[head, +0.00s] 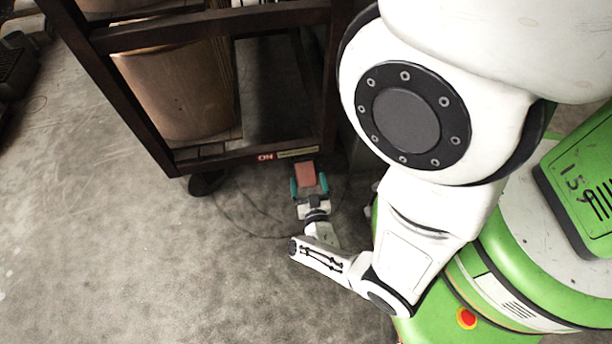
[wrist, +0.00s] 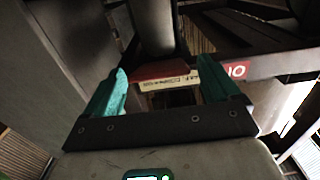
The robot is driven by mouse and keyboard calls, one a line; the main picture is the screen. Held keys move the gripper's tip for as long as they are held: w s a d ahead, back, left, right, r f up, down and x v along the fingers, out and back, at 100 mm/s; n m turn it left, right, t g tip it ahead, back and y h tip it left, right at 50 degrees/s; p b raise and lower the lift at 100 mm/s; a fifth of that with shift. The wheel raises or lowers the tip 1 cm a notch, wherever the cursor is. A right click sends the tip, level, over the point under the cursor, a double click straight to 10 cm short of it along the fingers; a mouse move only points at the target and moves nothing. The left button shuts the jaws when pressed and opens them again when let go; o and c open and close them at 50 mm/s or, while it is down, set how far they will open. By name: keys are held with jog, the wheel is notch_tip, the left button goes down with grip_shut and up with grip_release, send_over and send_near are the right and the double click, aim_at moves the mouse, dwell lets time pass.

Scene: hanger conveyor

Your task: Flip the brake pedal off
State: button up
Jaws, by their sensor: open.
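The red brake pedal (head: 306,174) sticks out low at the bottom edge of the dark cart, beside a red ON label (head: 265,157). In the wrist view the pedal (wrist: 160,71) shows as a red plate with a pale lettered strip on its edge. My gripper (head: 309,185) is open, with its teal fingers on either side of the pedal in the picture. In the wrist view the gripper (wrist: 162,70) has the pedal between its fingertips, and nothing is held. I cannot tell whether the fingers touch it. Part of the ON label also shows in the wrist view (wrist: 237,71).
The dark-framed cart (head: 205,28) stands over the pedal and carries a large brown drum-like load (head: 180,85). A caster wheel (head: 205,183) sits under its near corner. A dark object (head: 15,65) lies at the far left. The grey floor (head: 130,260) at left and front is clear.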

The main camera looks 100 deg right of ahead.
aim_at(305, 167)
jog(key=shift+w+d+b, duration=0.15)
jog(key=shift+d+b, duration=0.2)
jog(key=shift+d, duration=1.35)
jog(key=shift+c, duration=0.4)
jog(key=c, duration=1.3)
jog(key=r+y+p, duration=0.1)
jog(key=p, duration=0.3)
jog(key=shift+a+r, duration=0.1)
jog(key=shift+r, duration=0.15)
jog(key=shift+c, duration=0.2)
jog(key=r+y+p, duration=0.1)
jog(key=y+p, duration=0.1)
jog(key=p, duration=0.3)
jog(key=shift+p, duration=0.3)
jog(key=y+p, duration=0.1)
jog(key=p, duration=0.2)
jog(key=y+p, duration=0.1)
jog(key=p, duration=0.2)
jog(key=shift+r+g+y+p, duration=0.3)
jog(key=shift+r+y, duration=0.05)
jog(key=shift+y, duration=0.05)
jog(key=shift+y+p, duration=0.4)
jog(key=shift+p, duration=0.35)
jog(key=shift+y+p, duration=0.3)
jog(key=shift+p, duration=0.25)
jog(key=o, duration=1.4)
